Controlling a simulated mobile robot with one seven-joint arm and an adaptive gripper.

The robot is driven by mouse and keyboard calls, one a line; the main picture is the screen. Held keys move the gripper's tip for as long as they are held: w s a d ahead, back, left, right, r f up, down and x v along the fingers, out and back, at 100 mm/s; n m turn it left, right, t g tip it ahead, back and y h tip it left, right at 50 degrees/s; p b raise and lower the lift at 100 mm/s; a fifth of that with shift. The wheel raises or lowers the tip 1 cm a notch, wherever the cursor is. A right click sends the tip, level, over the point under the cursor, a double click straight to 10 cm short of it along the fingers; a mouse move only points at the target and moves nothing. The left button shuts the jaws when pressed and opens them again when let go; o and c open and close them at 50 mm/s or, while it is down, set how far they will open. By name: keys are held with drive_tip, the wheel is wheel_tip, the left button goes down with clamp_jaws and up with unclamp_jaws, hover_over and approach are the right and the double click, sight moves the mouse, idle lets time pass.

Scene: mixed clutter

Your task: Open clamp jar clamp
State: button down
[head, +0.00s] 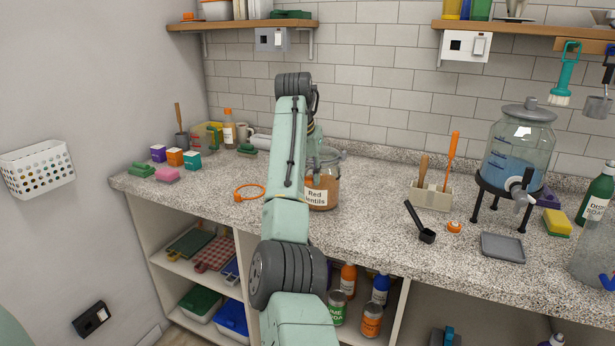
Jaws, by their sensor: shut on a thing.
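The clamp jar (324,188) stands upright on the speckled counter, right behind my arm in the head view. It is glass, with orange-brown contents and a white label reading "Red Lentils". My arm covers its left side and part of its top. A bit of greyish lid or clamp hardware shows at its upper right, too small to tell whether the clamp is open. My arm rises in front of the jar and bends down behind itself towards the jar's top. My gripper's fingers are hidden behind the arm, so their contact with the jar cannot be seen.
An orange ring (249,192) lies left of the jar. A grey-beige utensil holder (430,197), a black scoop (426,235) and a glass water dispenser (518,145) stand to the right. Small boxes and sponges are at far left. Shelves hang above.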

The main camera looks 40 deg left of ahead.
idle(0.6)
drive_tip(key=c, duration=1.3)
unclamp_jaws()
drive_tip(key=shift+r, duration=0.15)
drive_tip(key=v, duration=1.2)
drive_tip(key=shift+w, duration=0.15)
